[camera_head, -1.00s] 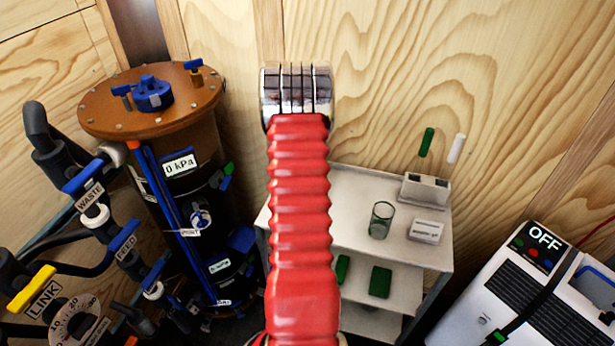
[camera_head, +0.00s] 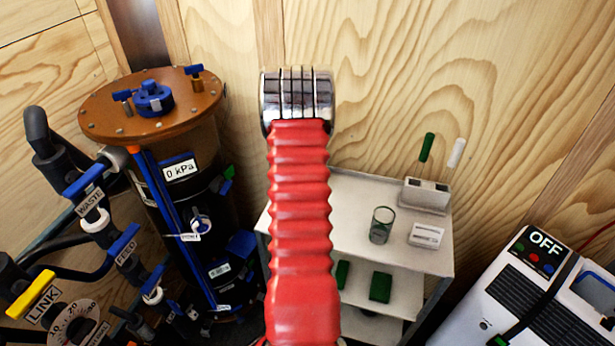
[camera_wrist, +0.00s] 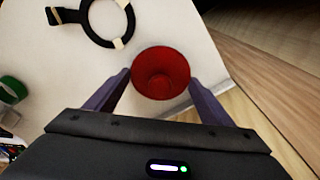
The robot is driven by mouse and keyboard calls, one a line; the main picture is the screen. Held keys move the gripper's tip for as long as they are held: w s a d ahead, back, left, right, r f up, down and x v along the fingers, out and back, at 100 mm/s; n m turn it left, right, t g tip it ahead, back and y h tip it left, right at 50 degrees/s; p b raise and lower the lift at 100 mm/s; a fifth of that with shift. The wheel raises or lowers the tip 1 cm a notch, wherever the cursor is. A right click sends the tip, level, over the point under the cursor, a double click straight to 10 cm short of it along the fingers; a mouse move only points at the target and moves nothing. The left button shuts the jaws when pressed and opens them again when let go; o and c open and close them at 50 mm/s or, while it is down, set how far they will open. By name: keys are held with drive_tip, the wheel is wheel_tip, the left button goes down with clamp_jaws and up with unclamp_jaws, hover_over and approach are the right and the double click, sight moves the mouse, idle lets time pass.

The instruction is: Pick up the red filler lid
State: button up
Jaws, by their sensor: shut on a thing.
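In the wrist view the red filler lid (camera_wrist: 160,65) is a round, hollow, cup-like piece with its open side facing the camera. My gripper (camera_wrist: 160,80) is shut on it, with one dark purple finger on each side. A pale surface lies behind the lid; I cannot tell how far the lid is from it. Neither the lid nor my gripper shows in the head view, where my red ribbed arm fills the middle.
A black ring (camera_wrist: 88,28) with a handle lies on the pale surface (camera_wrist: 165,25). The head view shows a brown-topped tank (camera_head: 110,108) with valves at left, a white trolley (camera_head: 350,200) holding a glass (camera_head: 381,225), and a white machine marked OFF (camera_head: 500,300) at right.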

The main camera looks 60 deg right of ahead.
wheel_tip(320, 180, up, 9)
drive_tip(key=shift+r, duration=0.1)
idle(0.3)
idle(0.4)
